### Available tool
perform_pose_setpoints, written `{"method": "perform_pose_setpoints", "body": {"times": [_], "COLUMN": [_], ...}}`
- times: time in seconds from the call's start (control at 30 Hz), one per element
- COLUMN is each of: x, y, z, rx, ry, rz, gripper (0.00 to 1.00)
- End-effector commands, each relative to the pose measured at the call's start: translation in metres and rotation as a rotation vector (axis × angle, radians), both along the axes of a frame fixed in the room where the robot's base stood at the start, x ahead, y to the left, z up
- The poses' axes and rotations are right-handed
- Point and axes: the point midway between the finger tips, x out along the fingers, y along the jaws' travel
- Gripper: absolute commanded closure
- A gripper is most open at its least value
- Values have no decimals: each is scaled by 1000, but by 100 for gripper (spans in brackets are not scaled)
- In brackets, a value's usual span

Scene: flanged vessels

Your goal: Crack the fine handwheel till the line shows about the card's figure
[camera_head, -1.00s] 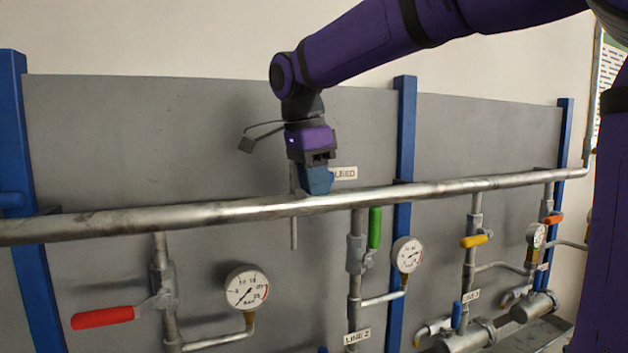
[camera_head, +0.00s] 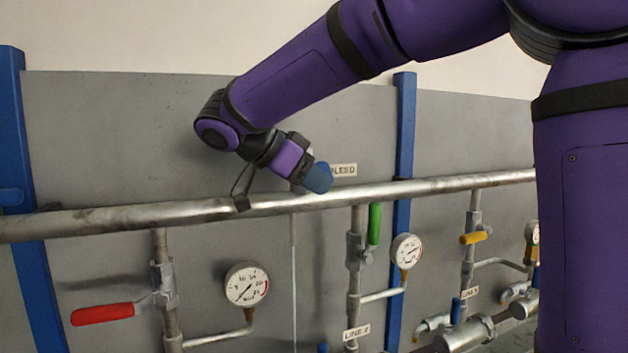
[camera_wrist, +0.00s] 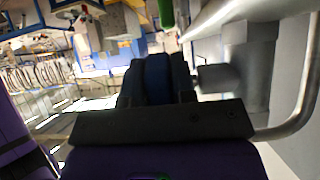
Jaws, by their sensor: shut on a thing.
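A small blue handwheel (camera_head: 323,168) sits just above the long steel header pipe, beside the BLEED label (camera_head: 344,170). My gripper (camera_head: 317,180) is shut on it, tilted down to the right, and hides most of it. In the wrist view the blue handwheel (camera_wrist: 158,78) shows between my dark fingers, with its grey stem running right to a valve body. A thin bleed tube (camera_head: 293,225) hangs below the header, and a thin pale stream (camera_head: 294,300) falls from its end. The left gauge (camera_head: 246,284) has its needle toward lower left; its figure is too small to read. I see no card.
The steel header pipe (camera_head: 420,190) crosses just below my gripper. A red lever (camera_head: 103,314), a green lever (camera_head: 374,223) and a yellow lever (camera_head: 473,238) stand on the branch pipes. A second gauge (camera_head: 406,251) is on LINE 2.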

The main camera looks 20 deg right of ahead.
Motion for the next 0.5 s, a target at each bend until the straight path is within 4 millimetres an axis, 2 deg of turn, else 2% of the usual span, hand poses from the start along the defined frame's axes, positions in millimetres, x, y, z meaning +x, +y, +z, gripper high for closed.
{"method": "perform_pose_setpoints", "body": {"times": [0.5], "x": [0], "y": [0], "z": [0], "rx": [-63], "ry": [-1], "rz": [2], "gripper": [99]}}
